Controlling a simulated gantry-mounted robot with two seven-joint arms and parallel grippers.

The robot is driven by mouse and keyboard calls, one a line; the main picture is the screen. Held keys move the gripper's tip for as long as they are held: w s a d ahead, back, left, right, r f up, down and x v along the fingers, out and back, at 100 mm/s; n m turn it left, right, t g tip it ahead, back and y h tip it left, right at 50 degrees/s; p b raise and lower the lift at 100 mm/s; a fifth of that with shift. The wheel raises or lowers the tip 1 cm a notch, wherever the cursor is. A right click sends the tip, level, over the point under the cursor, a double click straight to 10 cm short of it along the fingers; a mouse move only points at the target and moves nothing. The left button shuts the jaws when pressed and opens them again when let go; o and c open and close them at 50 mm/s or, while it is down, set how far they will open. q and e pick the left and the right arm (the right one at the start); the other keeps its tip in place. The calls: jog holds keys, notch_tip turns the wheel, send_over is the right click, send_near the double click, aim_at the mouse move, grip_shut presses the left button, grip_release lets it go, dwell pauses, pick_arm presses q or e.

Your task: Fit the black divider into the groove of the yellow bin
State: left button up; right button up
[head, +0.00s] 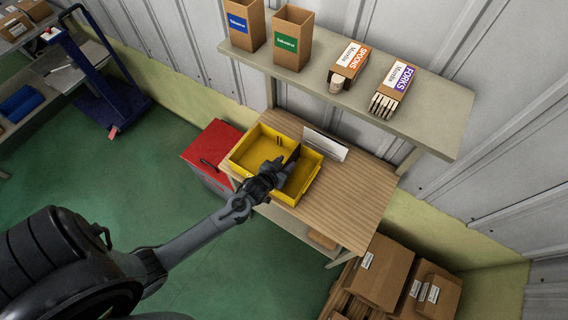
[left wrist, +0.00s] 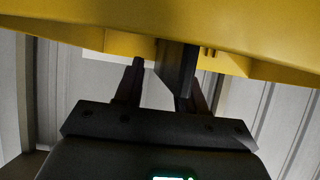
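The yellow bin (head: 237,157) stands on the wooden table in the head view, and its yellow wall (left wrist: 230,25) fills the top of the left wrist view. The black divider (head: 292,157) stands upright in the bin, partly hidden by my gripper; its fit in the groove is hidden. My left gripper (head: 279,170) is over the bin at the divider. In the left wrist view its fingers (left wrist: 165,80) are apart. The divider (left wrist: 176,70) shows close to the right finger, with a clear gap to the left finger. My right gripper is not in view.
The wooden table (head: 350,205) has free room right of the bin. A white panel (head: 325,144) stands behind the bin. A red-topped cabinet (head: 212,148) is at its left. A shelf (head: 425,112) with boxes overhangs the back. Cardboard boxes (head: 385,270) sit below right.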

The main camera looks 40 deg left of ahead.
pick_arm(q)
jog(key=v, duration=0.9)
jog(key=shift+s+r, duration=0.1)
jog(key=shift+s, duration=0.1)
jog(key=shift+s+d+r, duration=0.1)
jog(key=shift+s+r, duration=0.25)
jog(key=shift+s, duration=0.25)
jog(key=shift+r, duration=0.1)
